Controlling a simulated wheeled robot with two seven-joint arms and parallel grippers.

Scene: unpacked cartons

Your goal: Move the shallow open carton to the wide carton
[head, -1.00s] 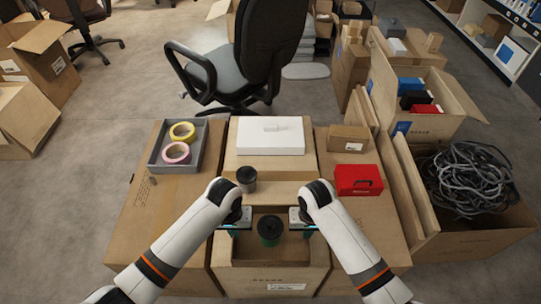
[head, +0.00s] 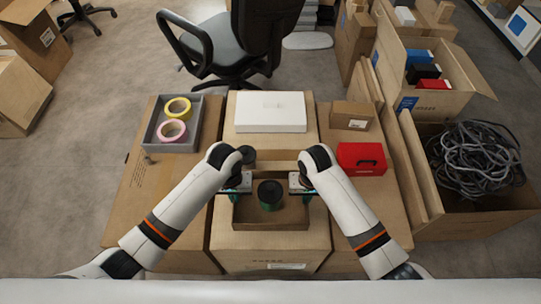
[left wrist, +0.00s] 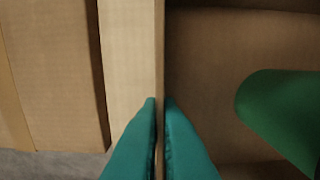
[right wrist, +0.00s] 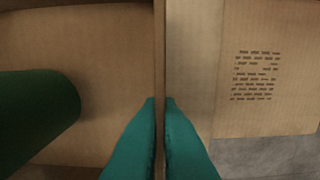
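The shallow open carton (head: 284,217) is low and brown, in the middle of the head view. A dark-topped green cylinder (head: 270,193) stands inside it. My left gripper (head: 236,189) is shut on its left wall and my right gripper (head: 303,188) on its right wall. Both wrist views show green fingers on either side of a thin cardboard wall, in the left wrist view (left wrist: 160,125) and right wrist view (right wrist: 161,125).
A grey tray (head: 151,143) with two tape rolls is on the left carton. A white box (head: 270,112) is on the back one. A small brown box (head: 351,116) and red case (head: 361,158) are on the right.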

